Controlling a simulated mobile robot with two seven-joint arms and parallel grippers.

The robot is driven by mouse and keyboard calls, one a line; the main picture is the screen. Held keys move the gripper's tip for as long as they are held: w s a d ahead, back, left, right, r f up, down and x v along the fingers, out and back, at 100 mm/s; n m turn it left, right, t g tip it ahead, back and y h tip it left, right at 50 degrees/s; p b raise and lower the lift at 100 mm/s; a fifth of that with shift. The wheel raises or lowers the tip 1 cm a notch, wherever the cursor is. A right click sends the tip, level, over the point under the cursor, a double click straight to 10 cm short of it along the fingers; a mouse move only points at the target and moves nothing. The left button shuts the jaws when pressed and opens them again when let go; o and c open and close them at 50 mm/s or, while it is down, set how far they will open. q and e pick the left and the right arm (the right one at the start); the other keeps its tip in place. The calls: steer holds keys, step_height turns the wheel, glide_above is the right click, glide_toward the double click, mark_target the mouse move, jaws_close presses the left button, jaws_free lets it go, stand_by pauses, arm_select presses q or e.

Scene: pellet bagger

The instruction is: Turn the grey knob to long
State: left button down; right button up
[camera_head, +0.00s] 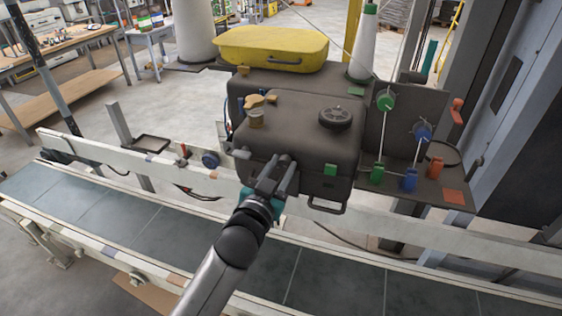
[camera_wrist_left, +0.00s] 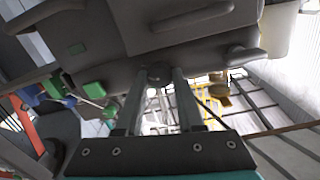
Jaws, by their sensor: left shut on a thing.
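My left gripper (camera_head: 277,164) reaches up from below to the front side of a dark grey-brown machine box (camera_head: 312,140). In the left wrist view its two fingers (camera_wrist_left: 159,76) are closed on a small grey knob (camera_wrist_left: 157,71) on the box's face. The knob is mostly hidden by the fingers in the head view. No "long" marking can be read in either view, and the knob's pointing direction cannot be told. My right gripper is not in view.
A black round cap (camera_head: 336,117) and a yellow case (camera_head: 272,47) sit on top. Green, blue and orange parts (camera_head: 410,179) stand at the right. A handle (camera_head: 327,208) juts from the box's front. A conveyor (camera_head: 130,218) runs below.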

arm_select(q)
steer(key=shift+m+p, duration=0.35)
steer(key=shift+m, duration=0.65)
steer(key=c, duration=0.8)
jaws_free()
steer(key=shift+s, duration=0.1)
steer(key=b+v, duration=0.1)
steer(key=v, duration=1.4)
steer(key=shift+b, duration=0.35)
